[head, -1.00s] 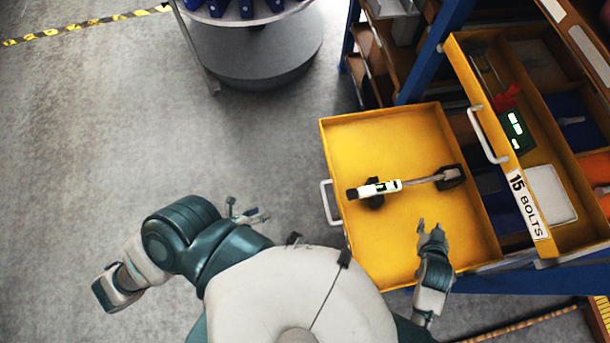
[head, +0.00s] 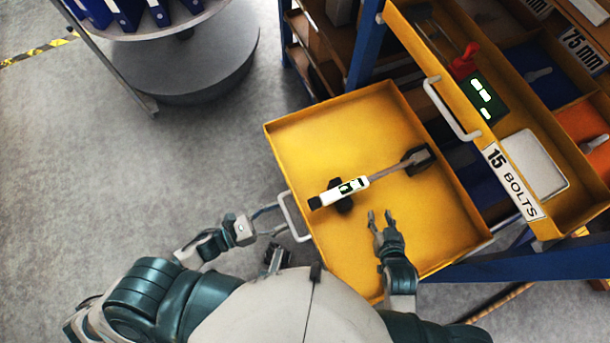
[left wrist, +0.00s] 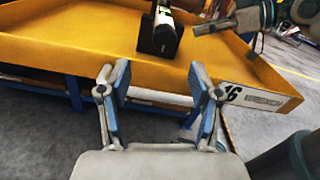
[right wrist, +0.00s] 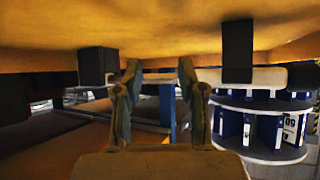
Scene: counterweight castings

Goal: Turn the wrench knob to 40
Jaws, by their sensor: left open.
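A torque wrench (head: 345,189) with a white handle, a small green display and a black left end rests on two black supports in the open yellow drawer (head: 300,135). The black end (head: 315,203) points toward the drawer front. My left gripper (head: 272,220) is open at the white drawer handle (head: 287,208). In the left wrist view its blue-padded fingers stand apart on either side of the handle bar (left wrist: 160,98). My right gripper (head: 378,218) is open and empty over the drawer, in front of the wrench. The display reading is too small to tell.
A higher yellow drawer labelled 15 BOLTS (head: 512,180) stands open at right, holding a red item and a green-lit box. Blue rack posts (head: 367,50) rise behind. A round grey stand (head: 200,70) with blue binders is at upper left. Grey floor at left is clear.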

